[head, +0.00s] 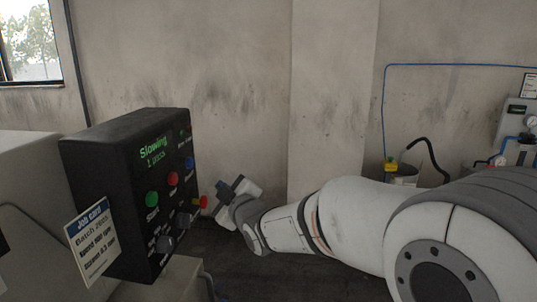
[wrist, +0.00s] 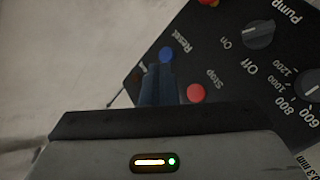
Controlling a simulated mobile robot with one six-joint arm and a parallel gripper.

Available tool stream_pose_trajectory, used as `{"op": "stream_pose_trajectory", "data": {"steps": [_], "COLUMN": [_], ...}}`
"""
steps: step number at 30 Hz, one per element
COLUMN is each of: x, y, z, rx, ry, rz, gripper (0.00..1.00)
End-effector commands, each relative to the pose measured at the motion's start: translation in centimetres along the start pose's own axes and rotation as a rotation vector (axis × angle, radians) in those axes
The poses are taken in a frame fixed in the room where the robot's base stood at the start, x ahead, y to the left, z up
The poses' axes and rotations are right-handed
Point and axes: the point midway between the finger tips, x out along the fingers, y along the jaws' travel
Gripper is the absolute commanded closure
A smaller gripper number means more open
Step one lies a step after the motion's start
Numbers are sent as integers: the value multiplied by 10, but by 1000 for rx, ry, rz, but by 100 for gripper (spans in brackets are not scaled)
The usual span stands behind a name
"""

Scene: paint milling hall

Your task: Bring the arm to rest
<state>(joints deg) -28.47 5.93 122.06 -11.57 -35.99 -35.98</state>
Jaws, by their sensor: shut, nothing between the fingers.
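My arm reaches in from the right of the head view. My gripper (head: 222,188) is at its far end, to the right of a black control panel (head: 120,160), with a gap of wall showing between them. In the wrist view the fingers of my gripper (wrist: 162,72) are together and empty, pointing towards the panel. Their tips line up with the blue Reset button (wrist: 166,54), beside the red Stop button (wrist: 196,93). I cannot tell the exact distance from the wrist view. The panel's display (head: 153,148) shows green text, "Slowing", with a second line below.
Floor beyond my arm looks clear.

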Motion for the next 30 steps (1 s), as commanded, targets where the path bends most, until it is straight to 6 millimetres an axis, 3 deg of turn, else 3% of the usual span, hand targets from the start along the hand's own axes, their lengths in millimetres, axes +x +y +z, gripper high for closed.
{"op": "stream_pose_trajectory", "data": {"steps": [3, 6, 9, 13, 18, 21, 25, 30], "x": [-41, -88, -143, -222, -317, -356, -384, -393], "y": [22, 30, 29, 17, -12, -28, -42, -46], "z": [51, 94, 131, 165, 182, 182, 180, 178], "rx": [122, 258, 405, 609, 863, 971, 1052, 1076], "ry": [-220, -428, -633, -892, -1186, -1309, -1402, -1431], "rz": [-24, -43, -52, -47, -27, -19, -14, -13], "gripper": [100, 100, 100, 100, 100, 100, 100, 100]}}
